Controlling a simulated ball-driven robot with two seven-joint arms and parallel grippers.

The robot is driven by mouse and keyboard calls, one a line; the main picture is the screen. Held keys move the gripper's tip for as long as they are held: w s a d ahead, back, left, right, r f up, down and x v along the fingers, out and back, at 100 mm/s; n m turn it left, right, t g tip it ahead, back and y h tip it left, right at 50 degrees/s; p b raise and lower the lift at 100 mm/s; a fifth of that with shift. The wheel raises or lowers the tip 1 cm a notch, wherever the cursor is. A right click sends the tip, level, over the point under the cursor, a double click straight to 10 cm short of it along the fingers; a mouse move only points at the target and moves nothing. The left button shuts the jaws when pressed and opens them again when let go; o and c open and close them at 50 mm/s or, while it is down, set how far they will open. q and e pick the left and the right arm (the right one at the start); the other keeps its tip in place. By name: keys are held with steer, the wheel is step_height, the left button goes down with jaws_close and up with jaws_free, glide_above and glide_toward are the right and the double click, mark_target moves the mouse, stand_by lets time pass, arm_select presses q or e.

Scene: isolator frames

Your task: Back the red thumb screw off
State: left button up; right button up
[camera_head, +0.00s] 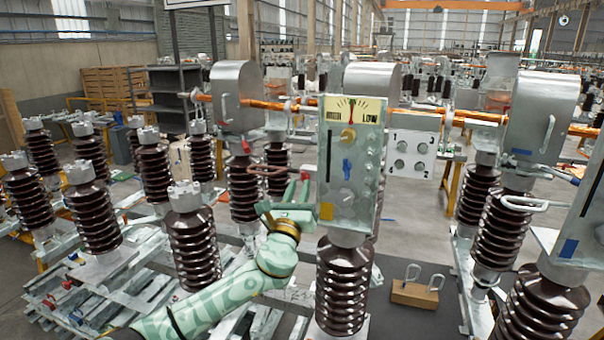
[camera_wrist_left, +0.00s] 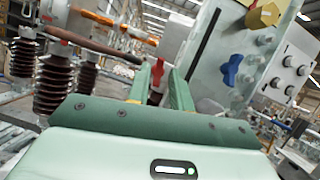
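The red thumb screw (camera_wrist_left: 157,82) shows in the left wrist view between the two green fingers of my left gripper (camera_wrist_left: 160,84). In the head view my left gripper (camera_head: 298,186) is raised at the left side of the grey control box (camera_head: 332,150), with a small gap between its fingers. The fingers look open around the screw; contact is not clear. My right gripper is in neither view.
Brown ribbed insulators (camera_head: 193,245) crowd the left.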

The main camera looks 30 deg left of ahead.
mark_target(303, 177)
arm_select(q)
steer(key=x, duration=0.2)
steer(key=shift+w+r, duration=0.15)
steer(key=shift+w, duration=0.1)
steer(key=shift+w+a, duration=0.2)
steer(key=shift+w, duration=0.35)
steer(key=shift+s+r, duration=0.1)
steer(key=shift+c, duration=0.3)
jaws_close()
